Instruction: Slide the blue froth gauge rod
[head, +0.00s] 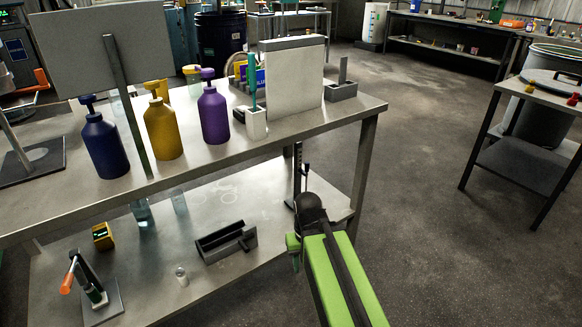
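A teal-blue upright rod (254,84) stands in a small white holder (256,124) on the bench top, just left of a large pale panel. On the lower shelf, a slim dark upright stand (297,172) has a thin dark bluish rod (305,178) beside it. I cannot tell for sure which of these is the froth gauge rod. My green arm reaches in from the bottom and ends in a dark rounded joint in front of the shelf's right end, overlapping the foot of the stand. My gripper fingers do not show.
Blue, yellow and purple pump bottles (213,116) line the bench top (205,150). The pale panel (293,78) stands near its right end. A bench leg (364,170) rises right of my arm. A grey slotted block (226,243) lies on the shelf. The floor (430,200) to the right is clear.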

